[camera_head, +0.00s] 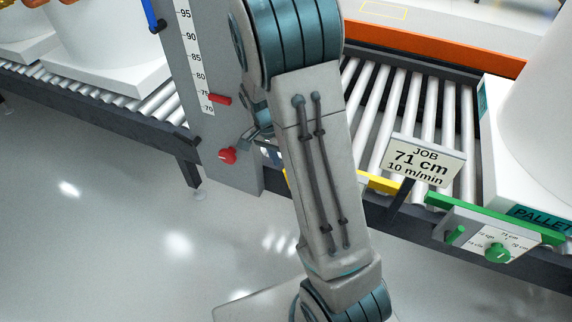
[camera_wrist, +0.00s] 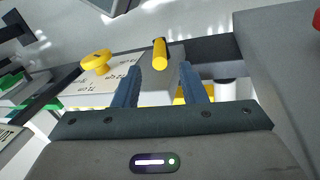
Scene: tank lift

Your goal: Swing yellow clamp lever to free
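The yellow clamp lever (camera_wrist: 160,56) shows in the wrist view as a short round bar with its end facing me. It stands on a pale control box (camera_wrist: 88,86) with printed marks. My gripper (camera_wrist: 160,70) is open, with one blue finger on each side of the lever and gaps on both sides. I cannot tell how deep the lever reaches between the fingers. A yellow round knob (camera_wrist: 97,62) sits on the box left of the fingers. In the head view my arm hides the gripper and lever; only a yellow strip (camera_head: 381,183) shows beside it.
A grey column with a height scale (camera_head: 190,60), a red pointer (camera_head: 221,99) and a red knob (camera_head: 228,156) stands left of my arm. Rollers (camera_head: 405,105) run behind.

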